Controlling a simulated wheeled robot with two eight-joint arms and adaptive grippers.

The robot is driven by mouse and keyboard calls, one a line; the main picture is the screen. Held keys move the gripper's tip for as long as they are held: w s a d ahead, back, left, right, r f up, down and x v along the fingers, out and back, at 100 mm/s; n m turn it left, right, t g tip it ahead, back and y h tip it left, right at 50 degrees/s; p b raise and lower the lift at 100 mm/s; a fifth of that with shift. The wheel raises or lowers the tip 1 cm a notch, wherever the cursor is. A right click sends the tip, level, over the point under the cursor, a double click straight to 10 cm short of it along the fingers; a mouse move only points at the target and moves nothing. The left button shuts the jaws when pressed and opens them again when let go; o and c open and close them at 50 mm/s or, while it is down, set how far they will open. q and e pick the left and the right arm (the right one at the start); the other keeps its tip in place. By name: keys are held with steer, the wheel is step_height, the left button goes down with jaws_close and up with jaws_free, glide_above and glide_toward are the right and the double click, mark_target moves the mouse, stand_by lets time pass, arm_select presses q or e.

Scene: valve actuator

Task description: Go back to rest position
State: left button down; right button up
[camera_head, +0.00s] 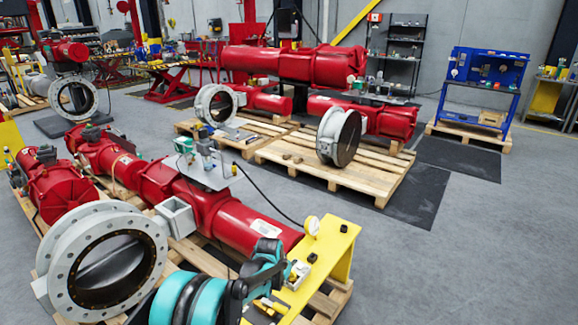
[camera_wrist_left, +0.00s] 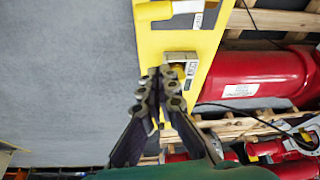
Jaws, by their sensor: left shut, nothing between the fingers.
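My left gripper (camera_wrist_left: 163,78) is in the middle of the left wrist view, its fingertips together with nothing between them. It is over a yellow bench top (camera_wrist_left: 168,38), next to a small pale box (camera_wrist_left: 181,58). I cannot tell whether the fingertips touch the box. In the head view my teal and black left arm reaches in at the bottom, by the yellow bench (camera_head: 343,250). The fingers are hard to make out there. My right gripper is not in view.
A red valve actuator (camera_head: 240,222) lies beside the bench, with a grey flanged valve (camera_head: 152,240) at the front left. A blue workbench (camera_head: 487,70) stands far right. The grey floor at the right is clear.

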arm_select(q)
steer(key=s+a+r+n+t, duration=0.1)
steer(key=s+a+r, duration=0.4)
steer(key=s+r, duration=0.3)
steer(key=s+a+r+n+t, duration=0.1)
steer(key=s+a+r, duration=0.4)
steer(key=r, duration=0.5)
steer(key=s+a+n, duration=0.1)
steer(key=s+a, duration=0.1)
steer(key=s, duration=0.8)
steer(key=s+a+n+t+y, duration=0.1)
steer(key=s+a, duration=0.2)
steer(key=s, duration=0.8)
steer(key=shift+a+r+n+t+y, duration=0.15)
steer(key=shift+a+n+t+y, duration=0.1)
steer(key=shift+n+t+y, duration=0.05)
